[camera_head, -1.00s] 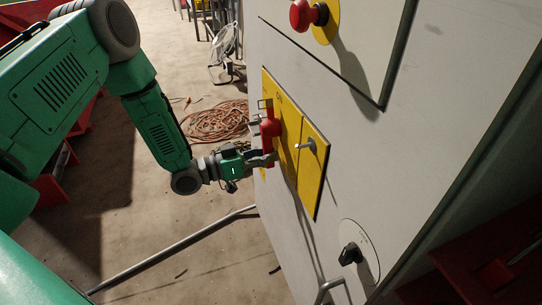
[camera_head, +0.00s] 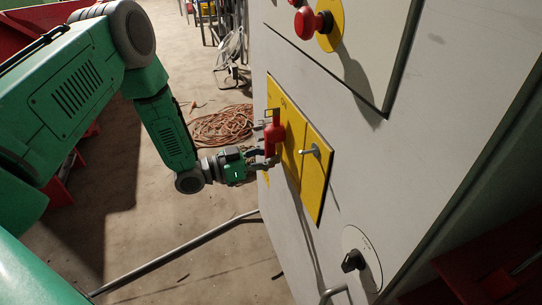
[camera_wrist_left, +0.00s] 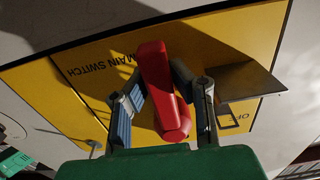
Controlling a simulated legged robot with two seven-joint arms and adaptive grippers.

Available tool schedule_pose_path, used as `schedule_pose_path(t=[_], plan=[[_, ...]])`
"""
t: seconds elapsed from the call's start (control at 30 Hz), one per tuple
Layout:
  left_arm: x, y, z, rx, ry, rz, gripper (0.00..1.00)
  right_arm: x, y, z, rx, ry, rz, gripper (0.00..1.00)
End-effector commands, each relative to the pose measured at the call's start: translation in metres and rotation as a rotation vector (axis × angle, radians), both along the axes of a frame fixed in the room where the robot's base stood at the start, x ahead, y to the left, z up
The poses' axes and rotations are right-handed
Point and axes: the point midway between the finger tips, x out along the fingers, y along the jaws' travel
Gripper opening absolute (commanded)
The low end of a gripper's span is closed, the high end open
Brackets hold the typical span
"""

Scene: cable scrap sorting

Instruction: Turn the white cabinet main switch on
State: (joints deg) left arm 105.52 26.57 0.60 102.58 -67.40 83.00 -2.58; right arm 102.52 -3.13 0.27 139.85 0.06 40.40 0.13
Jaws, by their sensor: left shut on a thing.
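The white cabinet (camera_head: 400,130) has a yellow main switch panel (camera_head: 314,180) on its face. A red switch handle (camera_head: 274,134) stands out from the panel. My left gripper (camera_head: 266,158) is at the handle, shut on it. In the left wrist view the red handle (camera_wrist_left: 163,85) lies between the two fingers of my left gripper (camera_wrist_left: 165,100), tilted in the picture. The yellow plate (camera_wrist_left: 60,95) there reads "MAIN SWITCH", with "OFF" lettering near a small window at the right. My right gripper is not in view.
A red emergency button (camera_head: 308,22) sits higher on the cabinet. A small metal lever (camera_head: 312,150) is on the yellow panel, and a black rotary knob (camera_head: 353,261) is below. An orange cable coil (camera_head: 222,125) lies on the floor behind my left arm.

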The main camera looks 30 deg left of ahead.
Motion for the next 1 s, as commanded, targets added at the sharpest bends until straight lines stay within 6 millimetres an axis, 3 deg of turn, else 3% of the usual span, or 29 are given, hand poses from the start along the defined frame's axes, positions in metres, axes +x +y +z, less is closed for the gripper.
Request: schedule_pose_path(t=[0.07, 0.1, 0.13, 0.57, 1.0], plan=[[-0.004, 0.002, -0.009, 0.015, 0.019, 0.0, 0.0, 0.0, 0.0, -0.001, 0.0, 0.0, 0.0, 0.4], [-0.004, 0.002, -0.009, 0.013, 0.019, 0.001, 0.31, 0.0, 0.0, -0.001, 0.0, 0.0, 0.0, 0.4], [-0.004, 0.002, -0.008, 0.012, 0.018, 0.001, 0.4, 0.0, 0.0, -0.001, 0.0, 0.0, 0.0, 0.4], [-0.008, 0.006, -0.003, 0.005, 0.007, 0.003, 0.4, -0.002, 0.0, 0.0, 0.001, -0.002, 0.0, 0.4], [-0.071, 0.065, -0.005, 0.005, 0.012, 0.004, 0.4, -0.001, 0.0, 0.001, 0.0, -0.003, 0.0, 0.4]])
